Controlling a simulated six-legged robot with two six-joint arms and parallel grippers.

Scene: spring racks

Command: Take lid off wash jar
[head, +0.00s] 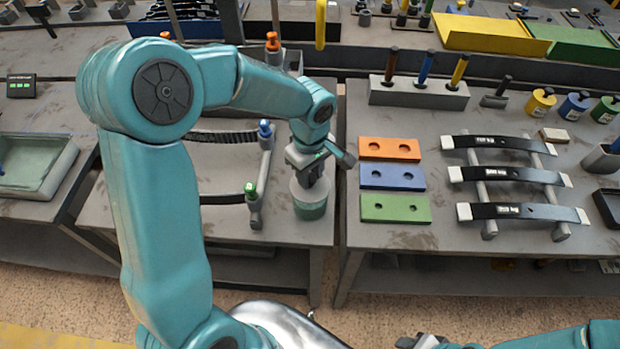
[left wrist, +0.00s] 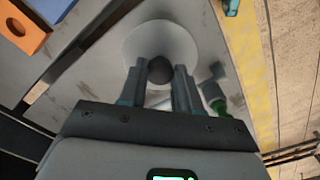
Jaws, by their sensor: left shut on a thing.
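The wash jar (head: 311,211) is a short green-grey cylinder near the front right of the middle table. Its pale grey lid (head: 309,191) shows right over it; I see no clear gap between them. My left gripper (head: 312,172) points down from above and is shut on the lid's knob. In the left wrist view the round pale lid (left wrist: 160,42) has a dark knob (left wrist: 160,70) between the two fingertips of the left gripper (left wrist: 160,78). The jar body is hidden there. My right gripper (head: 422,341) shows only partly at the bottom edge.
Across a gap, the right table holds orange (head: 390,148), blue (head: 380,176) and green (head: 385,208) blocks and a rack of springs (head: 510,178).

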